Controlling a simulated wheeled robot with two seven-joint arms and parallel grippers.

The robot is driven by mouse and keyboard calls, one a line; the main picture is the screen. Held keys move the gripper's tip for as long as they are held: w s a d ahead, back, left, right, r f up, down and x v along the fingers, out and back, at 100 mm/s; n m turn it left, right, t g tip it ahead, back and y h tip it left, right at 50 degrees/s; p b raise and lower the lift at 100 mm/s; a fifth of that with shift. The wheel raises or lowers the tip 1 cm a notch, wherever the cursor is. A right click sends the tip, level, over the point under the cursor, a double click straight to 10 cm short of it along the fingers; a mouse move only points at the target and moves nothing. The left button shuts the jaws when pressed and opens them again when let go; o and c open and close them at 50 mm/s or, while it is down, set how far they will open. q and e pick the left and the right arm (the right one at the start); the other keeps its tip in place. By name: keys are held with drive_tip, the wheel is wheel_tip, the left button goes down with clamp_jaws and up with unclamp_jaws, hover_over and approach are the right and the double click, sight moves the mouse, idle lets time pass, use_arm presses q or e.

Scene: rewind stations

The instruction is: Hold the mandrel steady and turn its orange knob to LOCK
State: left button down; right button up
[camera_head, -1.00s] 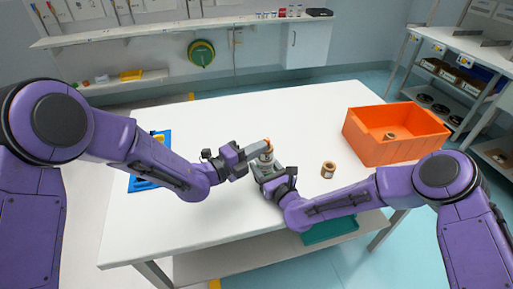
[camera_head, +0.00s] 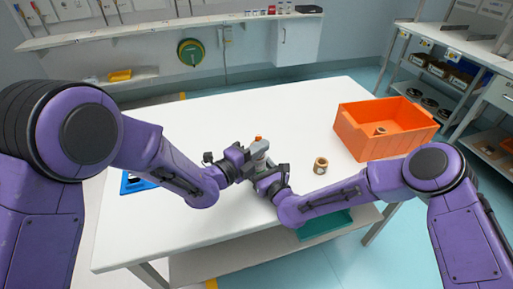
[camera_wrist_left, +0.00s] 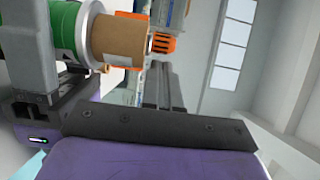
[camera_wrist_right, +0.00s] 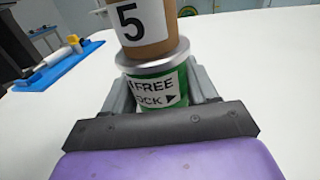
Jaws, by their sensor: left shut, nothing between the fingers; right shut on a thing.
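The mandrel (camera_head: 260,158) stands upright near the table's front middle, with the orange knob (camera_head: 258,138) on top. In the right wrist view it shows a brown core (camera_wrist_right: 146,24) marked 5, a silver flange and a green band (camera_wrist_right: 158,88) reading FREE and LOCK with an arrow. My right gripper (camera_head: 268,181) is shut on the green mandrel base, one finger on each side.
A loose brown core (camera_head: 321,166) stands right of the mandrel. An orange bin (camera_head: 360,143) with a core inside sits at the table's right. A blue tray (camera_head: 133,184) lies at the left, partly behind my left arm. The table's back (camera_head: 260,105) is clear.

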use_arm(q)
drive_tip(key=shift+d+n+t+y, duration=0.2)
drive_tip(key=shift+n+t+y, duration=0.3)
drive_tip(key=shift+y, duration=0.1)
drive_tip(key=shift+d+n+t+y, duration=0.15)
drive_tip(key=shift+n+t+y, duration=0.35)
drive_tip(key=shift+y, duration=0.1)
